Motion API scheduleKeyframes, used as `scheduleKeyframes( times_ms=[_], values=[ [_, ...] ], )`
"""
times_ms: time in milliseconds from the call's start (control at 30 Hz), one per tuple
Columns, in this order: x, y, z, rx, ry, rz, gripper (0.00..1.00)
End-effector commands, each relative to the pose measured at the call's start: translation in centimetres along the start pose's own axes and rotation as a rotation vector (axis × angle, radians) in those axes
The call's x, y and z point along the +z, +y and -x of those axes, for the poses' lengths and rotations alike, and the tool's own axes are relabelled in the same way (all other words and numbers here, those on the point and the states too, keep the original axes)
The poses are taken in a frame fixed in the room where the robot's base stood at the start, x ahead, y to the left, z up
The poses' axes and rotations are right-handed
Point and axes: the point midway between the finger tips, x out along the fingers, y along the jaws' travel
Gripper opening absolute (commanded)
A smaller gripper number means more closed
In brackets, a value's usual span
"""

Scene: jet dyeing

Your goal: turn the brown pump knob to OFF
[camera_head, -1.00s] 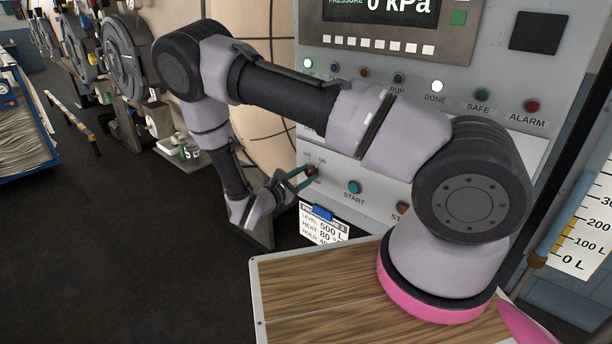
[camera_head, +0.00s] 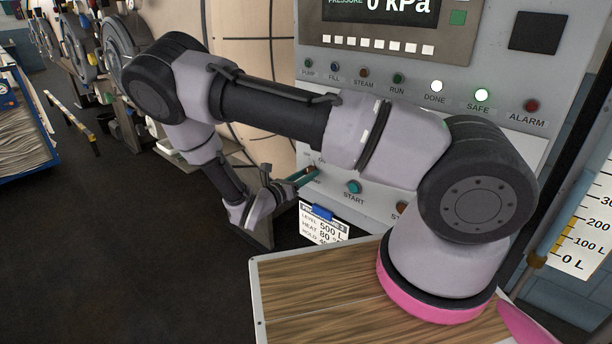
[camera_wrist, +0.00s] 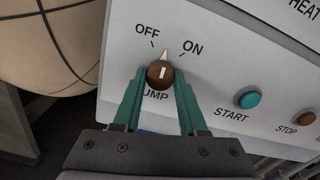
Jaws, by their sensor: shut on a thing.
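The brown pump knob (camera_wrist: 160,75) is on the sloped grey panel (camera_wrist: 225,60), above the partly hidden PUMP label. Its white pointer aims up between the OFF mark (camera_wrist: 147,31) and the ON mark (camera_wrist: 193,47). My gripper (camera_wrist: 160,82) is shut on the knob, with one teal finger on either side. In the head view the gripper (camera_head: 303,176) reaches the panel from the left, and its fingers hide most of the knob.
The teal START button (camera_wrist: 249,98) and brown STOP button (camera_wrist: 306,118) are right of the knob. The SAFE lamp (camera_head: 481,95) and DONE lamp (camera_head: 437,86) are lit; the PUMP lamp (camera_head: 307,64) is dark. A card (camera_head: 324,223) hangs below. The display (camera_head: 385,14) reads 0 kPa.

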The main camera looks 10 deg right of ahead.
Motion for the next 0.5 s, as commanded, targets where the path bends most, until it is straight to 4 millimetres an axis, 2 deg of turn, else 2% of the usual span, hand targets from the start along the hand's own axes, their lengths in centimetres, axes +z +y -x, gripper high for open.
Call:
scheduleKeyframes(
  times_ms=[500],
  values=[
    [-0.04, -0.05, 0.11, 0.002, 0.001, 0.415, 0.0]
  ],
)
